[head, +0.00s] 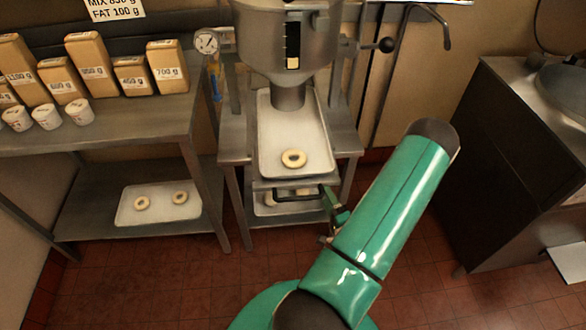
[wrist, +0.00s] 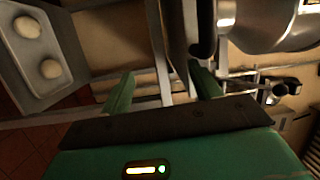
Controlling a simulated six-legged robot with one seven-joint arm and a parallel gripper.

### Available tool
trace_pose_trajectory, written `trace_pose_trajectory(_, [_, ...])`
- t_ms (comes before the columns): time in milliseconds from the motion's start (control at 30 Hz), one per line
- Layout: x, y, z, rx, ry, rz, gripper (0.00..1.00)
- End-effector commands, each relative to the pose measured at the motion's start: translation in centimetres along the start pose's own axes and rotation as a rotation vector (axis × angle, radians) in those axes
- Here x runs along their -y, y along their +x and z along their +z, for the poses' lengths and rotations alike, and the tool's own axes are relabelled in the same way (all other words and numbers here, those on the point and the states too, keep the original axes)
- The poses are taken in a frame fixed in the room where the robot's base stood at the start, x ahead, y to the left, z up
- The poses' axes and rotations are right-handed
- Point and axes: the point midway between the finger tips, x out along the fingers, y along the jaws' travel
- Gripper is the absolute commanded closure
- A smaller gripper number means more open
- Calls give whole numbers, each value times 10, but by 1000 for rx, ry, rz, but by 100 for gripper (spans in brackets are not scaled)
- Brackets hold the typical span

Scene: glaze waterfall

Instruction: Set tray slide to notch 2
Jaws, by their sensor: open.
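A pale tray (head: 272,115) lies under the spout of the steel machine, with one ring of dough (head: 293,159) near its front end. A dark bar handle (head: 285,188) shows just below the tray's front edge; I take it to belong to the tray slide. Notch marks cannot be made out. My gripper (head: 334,214) is beside the right end of this handle, partly hidden by my green arm. In the wrist view my gripper (wrist: 164,82) has its two green fingers spread, with nothing clearly held. A dark rounded bar (wrist: 204,30) shows close to the right finger; contact cannot be told.
A lower tray (head: 266,210) with dough rings sits under the slide. The machine's hopper (head: 265,40) overhangs the tray. A left bench (head: 140,119) holds packages and cups, with another tray (head: 160,212) on its lower shelf. A dark cabinet (head: 510,170) stands right. The front floor is open.

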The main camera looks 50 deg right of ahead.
Motion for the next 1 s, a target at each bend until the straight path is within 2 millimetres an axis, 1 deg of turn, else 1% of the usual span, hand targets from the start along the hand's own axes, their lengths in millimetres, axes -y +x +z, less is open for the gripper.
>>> trace_pose_trajectory(33, [-2,-4,21,43,21,13,58])
trace_pose_trajectory(100, [-2,-11,20,44,21,10,64])
trace_pose_trajectory(267, [-5,-17,18,39,22,14,64])
trace_pose_trajectory(467, [-5,-32,10,25,16,12,64])
trace_pose_trajectory(567, [-6,-36,9,23,12,13,64])
trace_pose_trajectory(1000, [-8,-66,4,20,10,12,64])
